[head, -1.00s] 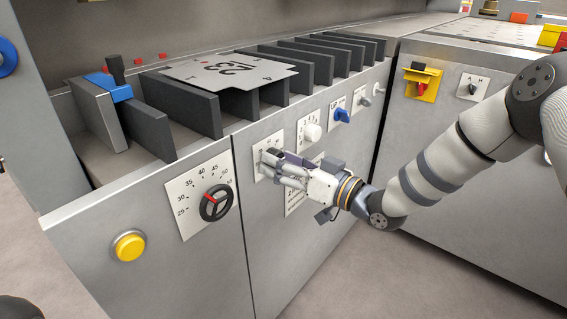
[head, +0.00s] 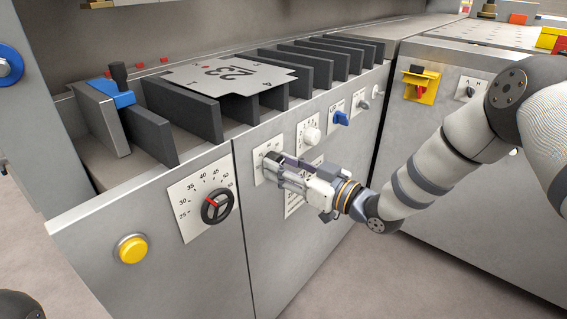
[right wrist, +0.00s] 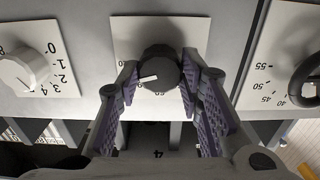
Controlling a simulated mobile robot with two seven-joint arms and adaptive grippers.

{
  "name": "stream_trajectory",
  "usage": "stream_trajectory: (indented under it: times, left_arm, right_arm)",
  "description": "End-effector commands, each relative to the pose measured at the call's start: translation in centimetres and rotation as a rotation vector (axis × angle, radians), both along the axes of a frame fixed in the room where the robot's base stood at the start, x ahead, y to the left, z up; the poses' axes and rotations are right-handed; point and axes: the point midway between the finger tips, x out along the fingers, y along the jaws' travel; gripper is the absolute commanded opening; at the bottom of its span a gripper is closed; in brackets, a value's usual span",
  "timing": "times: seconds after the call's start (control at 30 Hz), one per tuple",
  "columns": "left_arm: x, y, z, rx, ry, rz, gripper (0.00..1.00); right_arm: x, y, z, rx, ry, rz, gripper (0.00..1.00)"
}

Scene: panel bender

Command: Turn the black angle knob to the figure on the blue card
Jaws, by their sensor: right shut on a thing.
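The black angle knob (right wrist: 159,70) stands on a pale plate (right wrist: 130,35) on the machine's front. Its white pointer line points left in the right wrist view. My right gripper (right wrist: 161,76) is shut on the knob, one purple-padded finger at each side. In the head view my right gripper (head: 276,162) reaches the same plate (head: 262,151) from the right and mostly hides the knob. Part of the plate's scale is hidden by the fingers. I cannot make out a blue card. My left gripper is not in view.
A black ring wheel with a red pointer (head: 217,207) sits left of the gripper. A white knob (head: 309,137) and a blue knob (head: 341,118) sit to the right. A yellow button (head: 132,249) is at the lower left.

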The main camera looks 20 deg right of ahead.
Motion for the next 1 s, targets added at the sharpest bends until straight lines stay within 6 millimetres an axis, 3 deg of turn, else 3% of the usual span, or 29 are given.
stream_trajectory:
  times: [0.5,1.0]
  left_arm:
    - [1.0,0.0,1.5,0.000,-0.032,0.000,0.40]
    - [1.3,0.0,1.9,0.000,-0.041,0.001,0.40]
  right_arm:
    - [0.0,0.0,0.1,-0.315,-0.228,0.001,0.06]
    - [0.0,0.0,-0.1,-0.420,-0.304,0.001,0.06]
